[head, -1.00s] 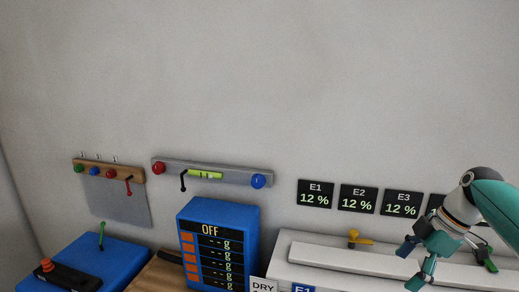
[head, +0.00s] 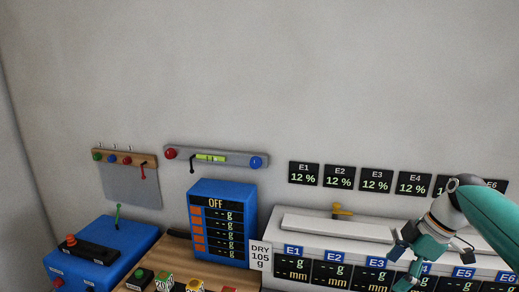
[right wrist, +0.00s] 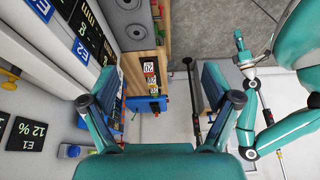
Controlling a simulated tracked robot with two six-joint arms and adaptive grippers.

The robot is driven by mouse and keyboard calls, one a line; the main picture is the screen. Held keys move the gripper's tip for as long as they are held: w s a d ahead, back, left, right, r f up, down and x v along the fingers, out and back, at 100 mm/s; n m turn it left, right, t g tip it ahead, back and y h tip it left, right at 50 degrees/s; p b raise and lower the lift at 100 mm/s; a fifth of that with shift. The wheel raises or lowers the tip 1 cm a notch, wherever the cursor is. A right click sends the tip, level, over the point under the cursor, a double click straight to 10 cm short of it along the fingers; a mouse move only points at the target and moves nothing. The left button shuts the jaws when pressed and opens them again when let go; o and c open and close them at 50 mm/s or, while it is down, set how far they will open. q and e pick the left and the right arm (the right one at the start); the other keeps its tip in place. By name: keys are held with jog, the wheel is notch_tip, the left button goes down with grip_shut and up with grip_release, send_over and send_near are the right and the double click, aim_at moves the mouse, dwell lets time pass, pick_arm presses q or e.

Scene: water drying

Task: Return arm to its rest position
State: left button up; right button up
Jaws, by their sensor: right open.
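My right arm comes in from the right in the head view. Its teal right gripper (head: 408,262) hangs in front of the white oven bank, over the row of blue E labels. In the right wrist view the right gripper (right wrist: 158,88) has its two fingers wide apart with nothing between them. Another teal arm, which looks like my left arm, shows at the right of the right wrist view. Its small end part is too unclear to tell open from shut. No left arm shows in the head view.
The white oven bank (head: 300,242) has a yellow handle (head: 341,210) on top. Left of it are a blue scale display (head: 222,190) reading OFF, a wooden counter (head: 178,250) with buttons, and a blue box (head: 125,235).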

jog(key=s+a+f+m, duration=0.1)
jog(key=a+f+m, duration=0.35)
jog(key=f, duration=0.85)
jog(key=s+a+f+m, duration=0.1)
jog(key=a+f+m, duration=0.3)
jog(key=f, duration=0.9)
jog(key=s+a+f+m, duration=0.4)
jog(key=s+f, duration=0.3)
jog(key=s, duration=0.4)
jog(key=s+a+f+m, duration=0.4)
jog(key=s+f, duration=0.3)
jog(key=s, duration=0.3)
jog(key=shift+s+a+g, duration=0.3)
jog(key=shift+s+a, duration=0.1)
jog(key=shift+a, duration=0.45)
